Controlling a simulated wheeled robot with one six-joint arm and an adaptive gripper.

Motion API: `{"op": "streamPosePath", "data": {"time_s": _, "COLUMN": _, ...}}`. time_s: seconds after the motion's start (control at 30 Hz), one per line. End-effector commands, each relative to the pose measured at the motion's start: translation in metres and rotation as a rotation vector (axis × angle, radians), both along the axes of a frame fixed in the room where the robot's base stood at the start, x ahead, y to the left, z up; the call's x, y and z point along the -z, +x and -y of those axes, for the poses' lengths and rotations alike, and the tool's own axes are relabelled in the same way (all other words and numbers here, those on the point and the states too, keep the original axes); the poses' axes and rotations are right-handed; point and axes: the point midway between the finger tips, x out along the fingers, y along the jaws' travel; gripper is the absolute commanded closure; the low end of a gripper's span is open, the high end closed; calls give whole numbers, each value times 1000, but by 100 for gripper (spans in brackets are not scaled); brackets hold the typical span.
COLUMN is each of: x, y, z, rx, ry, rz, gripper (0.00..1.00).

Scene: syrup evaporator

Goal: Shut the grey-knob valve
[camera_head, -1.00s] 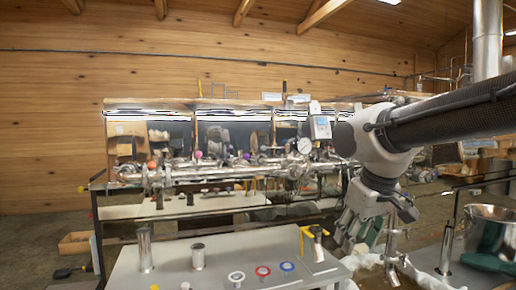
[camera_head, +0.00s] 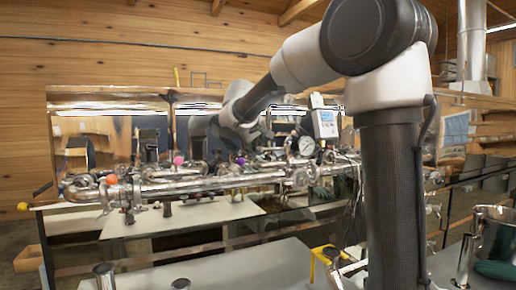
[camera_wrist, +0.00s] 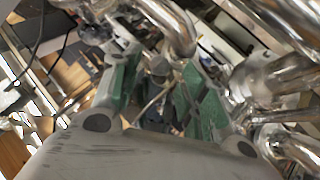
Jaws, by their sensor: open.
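I cannot pick out a grey knob in either view. Shiny pipes lie just beyond and to the right of the fingers. In the head view my forearm reaches toward the manifold, and the gripper itself is not clear there.
A round gauge (camera_head: 306,146) and a blue-white meter box (camera_head: 325,123) stand on the manifold's right part. A yellow handle (camera_head: 318,262) rises at the front. A yellow knob (camera_head: 22,206) sticks out at far left. A steel pot (camera_head: 492,225) stands at right.

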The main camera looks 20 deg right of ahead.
Motion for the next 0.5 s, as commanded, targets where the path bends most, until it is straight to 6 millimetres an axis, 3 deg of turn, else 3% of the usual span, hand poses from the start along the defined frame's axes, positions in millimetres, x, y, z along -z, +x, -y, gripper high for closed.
{"op": "streamPosePath", "data": {"time_s": 0.43, "x": 11, "y": 11, "z": 9, "rx": 0, "ry": -1, "rz": -1, "gripper": 56}}
{"op": "streamPosePath", "data": {"time_s": 0.5, "x": 11, "y": 11, "z": 9, "rx": 0, "ry": -1, "rz": -1, "gripper": 67}}
